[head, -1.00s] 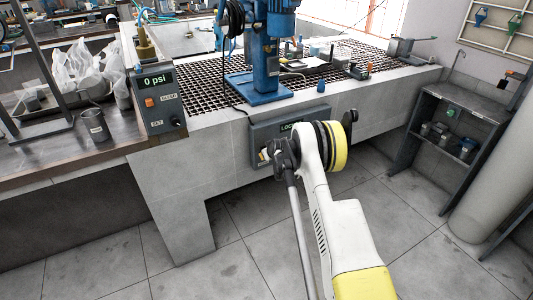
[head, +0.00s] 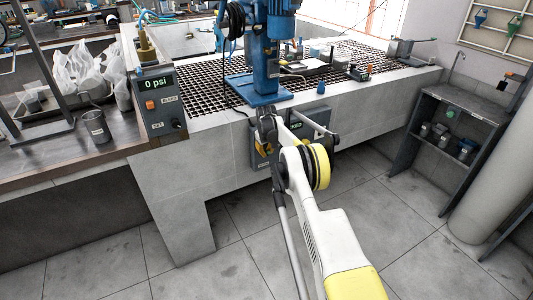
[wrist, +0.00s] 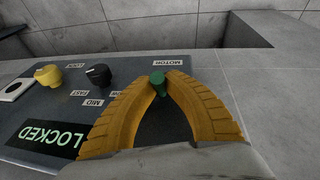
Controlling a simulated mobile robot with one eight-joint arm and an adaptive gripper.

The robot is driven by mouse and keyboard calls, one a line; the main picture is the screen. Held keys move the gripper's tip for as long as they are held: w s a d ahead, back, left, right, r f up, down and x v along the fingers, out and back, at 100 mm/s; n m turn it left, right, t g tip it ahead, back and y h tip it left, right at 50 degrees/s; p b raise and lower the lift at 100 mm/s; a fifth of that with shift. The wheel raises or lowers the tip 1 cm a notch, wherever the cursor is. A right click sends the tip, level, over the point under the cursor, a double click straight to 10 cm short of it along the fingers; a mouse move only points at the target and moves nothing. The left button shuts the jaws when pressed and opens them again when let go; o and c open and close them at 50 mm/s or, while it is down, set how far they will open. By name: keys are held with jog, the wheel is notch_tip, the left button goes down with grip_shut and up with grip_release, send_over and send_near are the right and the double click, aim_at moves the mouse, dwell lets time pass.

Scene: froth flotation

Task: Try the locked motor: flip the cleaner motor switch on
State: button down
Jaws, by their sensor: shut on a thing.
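The cleaner motor switch (wrist: 157,79) is a small green knob under an upside-down MOTOR label in the wrist view. It stands on a dark grey control panel (wrist: 60,108), which shows on the front of the concrete bench in the head view (head: 256,158). My gripper (wrist: 160,82) has two yellow ribbed fingers, and their tips are closed on the green switch from both sides. The panel display (wrist: 48,138) reads LOCKED in green. In the head view my arm hides much of the panel and the switch, and I cannot make out the fingertips.
A black knob (wrist: 98,75) with FAST and MID labels and a yellow knob (wrist: 48,76) with a LOCK label are beside the switch. A blue machine (head: 268,70) stands above on the bench grating. The tiled floor (head: 130,270) in front is clear.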

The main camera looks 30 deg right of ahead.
dwell(0.3)
jog(key=c, duration=1.4)
grip_release()
jog(key=shift+c, duration=0.2)
jog(key=v, duration=1.2)
jog(key=shift+a+r, duration=0.1)
